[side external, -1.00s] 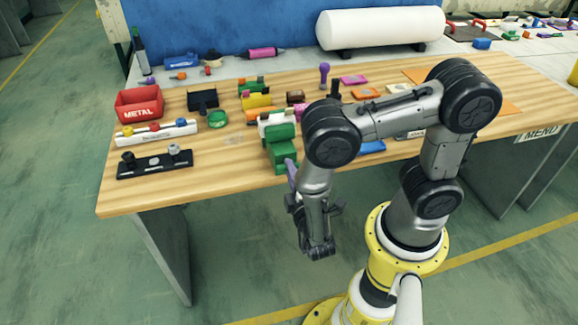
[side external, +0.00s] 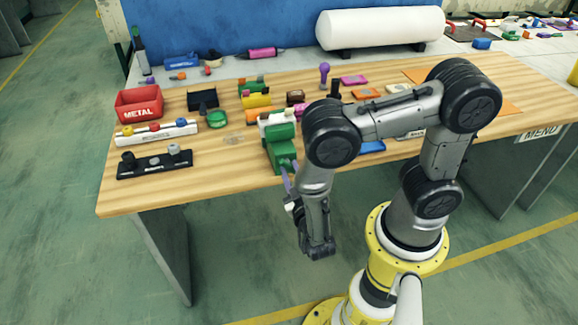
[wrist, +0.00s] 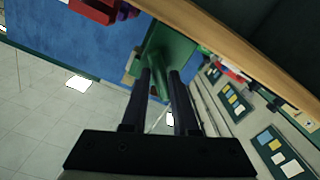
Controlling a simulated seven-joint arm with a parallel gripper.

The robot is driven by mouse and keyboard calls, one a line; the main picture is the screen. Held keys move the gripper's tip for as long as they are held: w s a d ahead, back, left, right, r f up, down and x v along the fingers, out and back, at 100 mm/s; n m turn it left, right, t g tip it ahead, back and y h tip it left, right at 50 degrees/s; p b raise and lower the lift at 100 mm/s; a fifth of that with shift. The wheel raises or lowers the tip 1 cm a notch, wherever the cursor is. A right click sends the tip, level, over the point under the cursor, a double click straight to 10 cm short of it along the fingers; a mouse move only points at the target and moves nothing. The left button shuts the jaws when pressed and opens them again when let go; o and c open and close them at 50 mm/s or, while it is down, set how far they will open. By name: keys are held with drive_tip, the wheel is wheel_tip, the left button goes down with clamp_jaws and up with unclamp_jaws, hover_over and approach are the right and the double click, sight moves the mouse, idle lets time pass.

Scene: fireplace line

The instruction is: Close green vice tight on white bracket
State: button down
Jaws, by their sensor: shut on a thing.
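The green vice (side external: 281,155) stands at the front edge of the wooden table, left of my arm in the side view. The white bracket (side external: 272,118) shows at the vice's far end, by its jaws; my arm and the vice hide part of it, and I cannot tell whether both jaws touch it. My gripper (side external: 288,178) is at the near end of the vice, just off the table edge. In the wrist view, its two dark fingers (wrist: 160,75) are shut on a part at the front of the green vice (wrist: 168,50). The bracket is not clear there.
A red METAL bin (side external: 139,105), a white rack (side external: 157,133) and a black rack (side external: 155,162) stand to the left on the table. A green round piece (side external: 217,119) lies nearer the vice. The floor before the table edge is clear left of my arm.

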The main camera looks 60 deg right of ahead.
drive_tip(key=c, duration=1)
unclamp_jaws()
drive_tip(key=shift+o, duration=0.2)
drive_tip(key=shift+a, duration=0.1)
drive_tip(key=shift+v, duration=2.95)
drive_tip(key=shift+r, duration=0.1)
